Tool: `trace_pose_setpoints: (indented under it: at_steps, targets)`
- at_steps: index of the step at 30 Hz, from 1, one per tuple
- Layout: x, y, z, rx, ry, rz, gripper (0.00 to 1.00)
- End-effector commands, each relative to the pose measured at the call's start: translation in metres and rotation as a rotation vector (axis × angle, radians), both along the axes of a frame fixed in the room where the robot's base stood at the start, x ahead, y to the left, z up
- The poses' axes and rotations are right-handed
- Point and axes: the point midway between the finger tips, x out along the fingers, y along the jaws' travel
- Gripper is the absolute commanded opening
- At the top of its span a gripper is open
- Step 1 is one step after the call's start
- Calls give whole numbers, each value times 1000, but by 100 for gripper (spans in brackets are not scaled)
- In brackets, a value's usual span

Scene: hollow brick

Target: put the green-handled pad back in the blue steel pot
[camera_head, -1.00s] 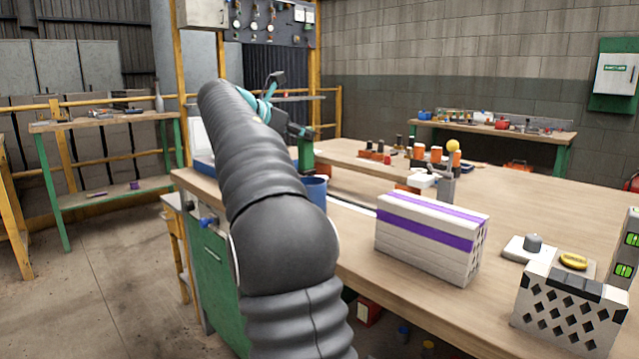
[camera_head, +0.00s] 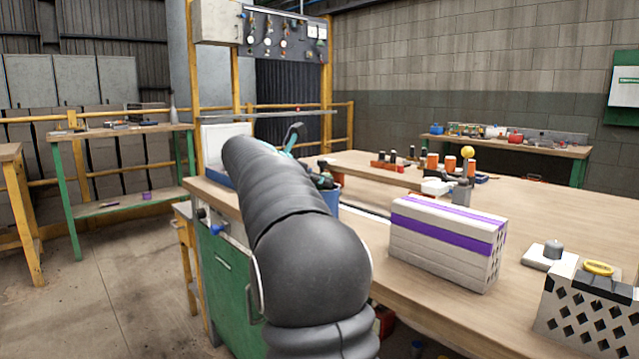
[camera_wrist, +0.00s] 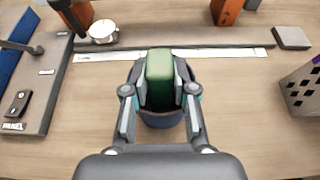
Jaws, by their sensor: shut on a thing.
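My gripper (camera_wrist: 160,92) is shut on the green handle of the pad (camera_wrist: 159,72) in the wrist view, one finger on each side. The blue steel pot (camera_wrist: 162,119) is directly below and around the fingers in that view, with its rim partly hidden by them. In the head view the pot (camera_head: 332,199) stands near the left edge of the bench, partly behind my arm. My gripper (camera_head: 322,178) is at the pot's top there. The pad's lower part is hidden, so how deep it sits in the pot cannot be told.
A wrapped stack of white bricks (camera_head: 447,240) stands right of the pot on the bench (camera_head: 540,205). A metal ruler (camera_wrist: 215,54) lies behind the pot. A grey tool base (camera_wrist: 45,85) is to the left. Bare wood lies right of the pot.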

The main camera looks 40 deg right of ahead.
Motion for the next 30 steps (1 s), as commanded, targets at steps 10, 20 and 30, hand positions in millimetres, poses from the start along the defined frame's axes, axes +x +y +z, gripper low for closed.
trace_pose_setpoints:
  at_steps: [10,20,30]
  targets:
    - [0,0,-2,-1,0,0,0]
    - [0,0,-2,-1,-1,1,51]
    - [-1,28,15,-2,-3,5,51]
